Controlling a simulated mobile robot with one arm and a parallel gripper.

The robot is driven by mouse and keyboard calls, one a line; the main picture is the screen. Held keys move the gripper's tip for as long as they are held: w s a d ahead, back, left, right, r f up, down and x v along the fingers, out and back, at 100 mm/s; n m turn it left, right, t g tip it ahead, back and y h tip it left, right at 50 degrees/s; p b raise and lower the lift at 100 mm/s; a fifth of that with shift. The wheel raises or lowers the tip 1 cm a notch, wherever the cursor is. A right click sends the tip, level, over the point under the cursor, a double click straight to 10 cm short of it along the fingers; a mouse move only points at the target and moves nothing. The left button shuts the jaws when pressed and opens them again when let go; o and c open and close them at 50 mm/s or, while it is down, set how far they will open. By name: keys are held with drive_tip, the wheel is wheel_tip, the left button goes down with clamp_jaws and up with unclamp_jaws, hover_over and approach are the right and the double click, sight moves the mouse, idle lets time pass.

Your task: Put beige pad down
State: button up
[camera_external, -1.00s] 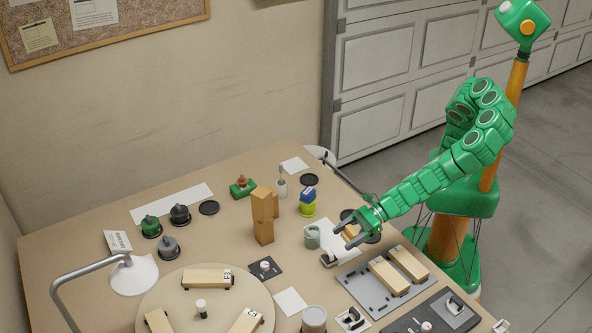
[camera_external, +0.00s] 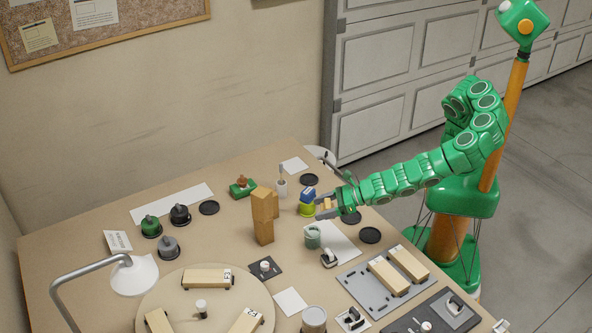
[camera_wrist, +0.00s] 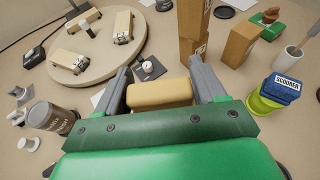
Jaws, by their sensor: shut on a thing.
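The beige pad (camera_wrist: 160,93) is a small block with rounded edges. It lies between the two grey fingers of my gripper (camera_wrist: 163,87) in the wrist view. In the external view, my gripper (camera_external: 328,206) is shut on the beige pad (camera_external: 326,204), beside the yellow-green holder with the blue scourer and above the back end of a white sheet (camera_external: 342,247). The pad looks held above the table, but its exact height is hard to tell. My fingers partly hide it in the external view.
The scourer holder (camera_external: 307,205) stands close left of my gripper, with a grey-green cup (camera_external: 312,237) in front. Tall wooden blocks (camera_external: 263,217) stand further left. Black discs (camera_external: 370,235) lie at the right. A turntable (camera_external: 165,288) and a grey tray (camera_external: 367,290) are nearer the front.

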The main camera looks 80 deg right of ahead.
drive_tip(key=w+d+m+h, duration=0.3)
drive_tip(key=w+d+h, duration=0.1)
drive_tip(key=d, duration=0.4)
drive_tip(key=shift+w+r, duration=0.15)
drive_tip(key=shift+w, duration=0.1)
idle(0.7)
drive_tip(key=shift+w+d+m, duration=0.1)
drive_tip(key=shift+d+m, duration=0.05)
drive_tip(key=shift+m, duration=0.15)
